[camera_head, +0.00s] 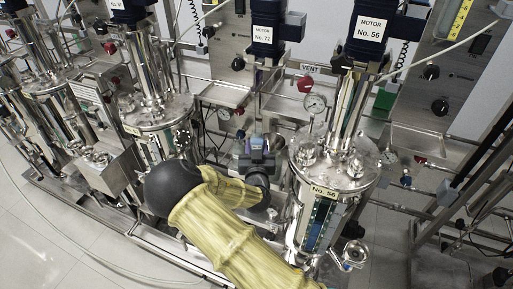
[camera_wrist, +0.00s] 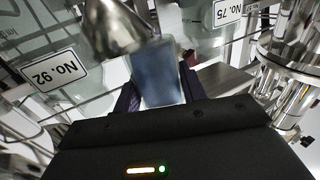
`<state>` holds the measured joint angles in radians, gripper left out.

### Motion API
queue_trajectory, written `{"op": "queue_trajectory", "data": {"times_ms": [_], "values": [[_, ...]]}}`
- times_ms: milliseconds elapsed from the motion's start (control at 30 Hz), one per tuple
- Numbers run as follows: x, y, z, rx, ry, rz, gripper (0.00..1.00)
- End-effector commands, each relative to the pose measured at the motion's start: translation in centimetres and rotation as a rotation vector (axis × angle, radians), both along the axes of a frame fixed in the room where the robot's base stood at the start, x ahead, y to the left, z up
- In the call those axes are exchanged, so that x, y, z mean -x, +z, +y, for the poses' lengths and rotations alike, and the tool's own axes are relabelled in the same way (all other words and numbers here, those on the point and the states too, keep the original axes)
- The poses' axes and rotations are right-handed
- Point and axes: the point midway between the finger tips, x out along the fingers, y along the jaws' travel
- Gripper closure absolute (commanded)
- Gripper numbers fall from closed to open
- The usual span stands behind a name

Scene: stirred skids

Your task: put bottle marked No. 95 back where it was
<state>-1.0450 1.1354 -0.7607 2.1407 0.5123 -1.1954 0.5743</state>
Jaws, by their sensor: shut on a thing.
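My gripper (camera_wrist: 160,88) is shut on a bluish, partly see-through thing (camera_wrist: 160,65), which looks like a bottle. It sits between the two dark fingers in the wrist view. I cannot read a No. 95 mark on it. A blurred grey metal cone (camera_wrist: 115,25) overlaps its upper left in that view; I cannot tell whether they touch. The place the bottle came from cannot be told.
The vessel marked No. 56 (camera_head: 337,165) stands close on the right, with a gauge (camera_head: 315,103) and a red vent knob (camera_head: 305,84) behind. Another steel vessel (camera_head: 160,112) stands left. Plates marked No. 92 (camera_wrist: 53,70) and No. 75 (camera_wrist: 228,12) show in the wrist view. Pipes crowd around.

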Motion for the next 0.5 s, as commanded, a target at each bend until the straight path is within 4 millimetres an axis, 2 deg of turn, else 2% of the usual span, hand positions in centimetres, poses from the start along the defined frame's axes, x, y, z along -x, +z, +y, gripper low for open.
{"op": "queue_trajectory", "data": {"times_ms": [167,200,300,500], "values": [[-0.01,-0.21,0.01,0.000,0.000,-0.001,0.82],[0.00,-0.23,0.02,0.000,0.000,0.000,0.57],[0.02,-0.22,0.11,0.000,0.002,0.000,0.37],[0.07,-0.22,0.26,0.000,0.004,0.000,0.37]]}}
